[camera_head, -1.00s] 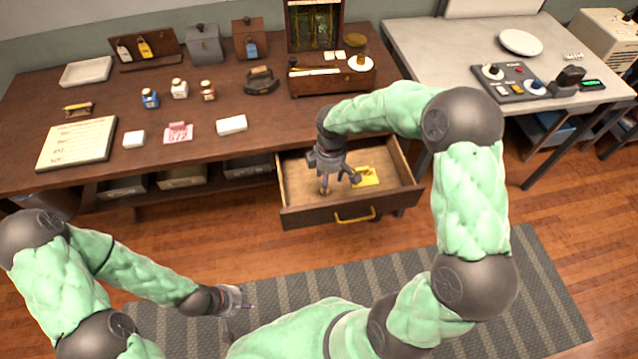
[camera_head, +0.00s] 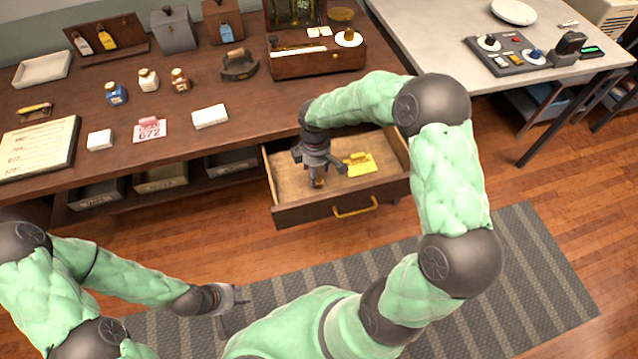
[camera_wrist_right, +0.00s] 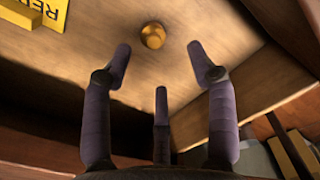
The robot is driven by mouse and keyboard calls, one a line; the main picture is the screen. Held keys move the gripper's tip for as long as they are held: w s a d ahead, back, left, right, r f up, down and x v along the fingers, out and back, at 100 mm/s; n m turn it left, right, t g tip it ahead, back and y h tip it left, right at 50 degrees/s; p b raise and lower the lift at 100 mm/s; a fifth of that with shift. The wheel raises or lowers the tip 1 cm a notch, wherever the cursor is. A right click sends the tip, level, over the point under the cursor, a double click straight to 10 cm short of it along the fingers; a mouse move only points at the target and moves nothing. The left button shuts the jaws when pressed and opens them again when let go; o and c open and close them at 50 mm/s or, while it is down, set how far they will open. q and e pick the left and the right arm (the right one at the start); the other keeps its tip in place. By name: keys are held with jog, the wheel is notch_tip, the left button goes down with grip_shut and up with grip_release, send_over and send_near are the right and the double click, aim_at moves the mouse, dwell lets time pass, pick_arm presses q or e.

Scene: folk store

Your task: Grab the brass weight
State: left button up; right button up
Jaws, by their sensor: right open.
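The brass weight (camera_wrist_right: 153,36) is a small round golden piece on the drawer floor in the right wrist view. In the head view a small part of the brass weight (camera_head: 319,183) shows below my right gripper (camera_head: 322,180). In the right wrist view my right gripper (camera_wrist_right: 158,65) is open, its fingers spread short of the weight, with nothing between them. The open drawer (camera_head: 338,210) holds the weight. My left gripper (camera_head: 232,308) is low at the left over the striped mat, away from the drawer; its fingers look apart and empty.
A yellow tag (camera_head: 359,163) lies in the drawer right of my gripper; it shows at the upper left of the wrist view (camera_wrist_right: 38,12). The drawer walls stand close around the gripper. The wooden counter (camera_head: 180,101) above carries bottles, cards and a flat iron (camera_head: 239,66).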

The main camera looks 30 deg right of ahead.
aim_at(319, 178)
jog(key=f+b, duration=0.1)
jog(key=f, duration=0.1)
jog(key=d+f+b, duration=0.1)
jog(key=f+b, duration=0.1)
jog(key=f, duration=0.1)
jog(key=shift+s+f, duration=0.2)
jog(key=shift+f, duration=0.1)
jog(key=shift+r, duration=0.1)
grip_shut()
